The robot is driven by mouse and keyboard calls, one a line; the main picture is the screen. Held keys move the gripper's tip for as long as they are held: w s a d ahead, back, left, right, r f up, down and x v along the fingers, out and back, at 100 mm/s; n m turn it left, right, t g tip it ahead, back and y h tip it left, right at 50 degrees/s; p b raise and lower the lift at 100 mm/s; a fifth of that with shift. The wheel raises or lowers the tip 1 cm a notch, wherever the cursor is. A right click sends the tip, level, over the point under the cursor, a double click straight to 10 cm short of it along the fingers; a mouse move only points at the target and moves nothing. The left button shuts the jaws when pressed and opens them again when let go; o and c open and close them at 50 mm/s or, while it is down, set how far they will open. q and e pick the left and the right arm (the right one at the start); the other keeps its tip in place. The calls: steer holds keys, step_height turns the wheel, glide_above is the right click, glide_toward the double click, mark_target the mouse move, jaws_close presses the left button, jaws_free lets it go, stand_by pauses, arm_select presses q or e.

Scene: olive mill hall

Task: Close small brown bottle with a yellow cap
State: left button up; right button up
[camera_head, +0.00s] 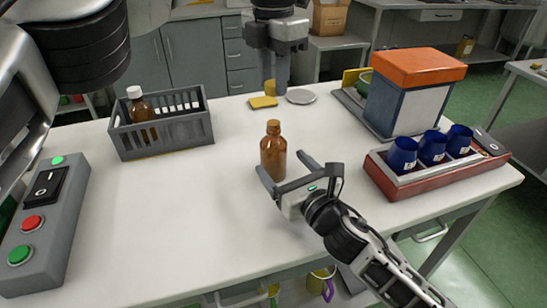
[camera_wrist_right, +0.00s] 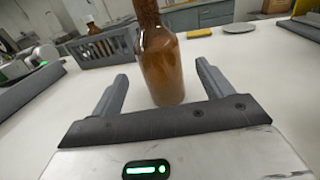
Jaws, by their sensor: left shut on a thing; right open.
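The small brown bottle (camera_head: 273,156) stands upright on the white table, its neck showing brown with no yellow cap on it. My right gripper (camera_head: 285,171) is open at table height. In the right wrist view the bottle (camera_wrist_right: 162,68) stands between the tips of its open fingers (camera_wrist_right: 161,80), with a gap on each side. My left gripper (camera_head: 274,80) is at the far side of the table, pointing down, shut on a small yellow piece (camera_head: 269,88), which looks like the yellow cap; the fingers partly hide it.
A grey crate (camera_head: 165,138) holding a white-capped brown bottle (camera_head: 140,112) is at left. A yellow sponge (camera_head: 263,102) and grey plate (camera_head: 301,96) lie behind. A red tray (camera_head: 400,187) with blue cups and an orange-topped box (camera_head: 408,95) stand right. A button box (camera_head: 42,215) is front left.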

mark_target(274, 123)
steer(key=shift+x, duration=2.65)
steer(key=c, duration=1.5)
arm_select(q)
steer(key=shift+f, duration=2.5)
steer(key=shift+f, duration=0.85)
steer(key=shift+f, duration=0.55)
